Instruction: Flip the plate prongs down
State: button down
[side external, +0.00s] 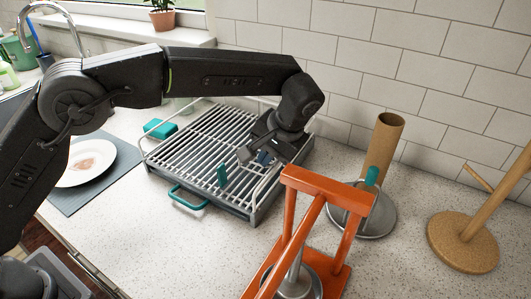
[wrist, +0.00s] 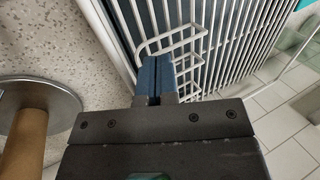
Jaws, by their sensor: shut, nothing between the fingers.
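The dish rack (side external: 200,150) stands on the counter, a grey frame with many parallel bars. Its bars also show in the wrist view (wrist: 255,30). Plate prongs (wrist: 185,45), white wire loops, show at the fingertips in the wrist view; whether the fingers touch them I cannot tell. My gripper (side external: 262,157) is over the right part of the rack, pointing down. In the wrist view its blue fingertips (wrist: 154,76) are together with nothing between them. A teal tab (side external: 222,176) stands up near the rack's front side. My wrist hides part of the rack's back right.
An orange press-like stand (side external: 302,185) is in front right of the rack. A paper-roll tube (side external: 383,145) on a metal base and a wooden stand (side external: 464,240) are to the right. A plate (side external: 85,160) lies on a grey mat at left. The tiled wall is close behind.

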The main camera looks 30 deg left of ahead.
dwell(0.4)
jog(key=v, duration=1.2)
dwell(0.5)
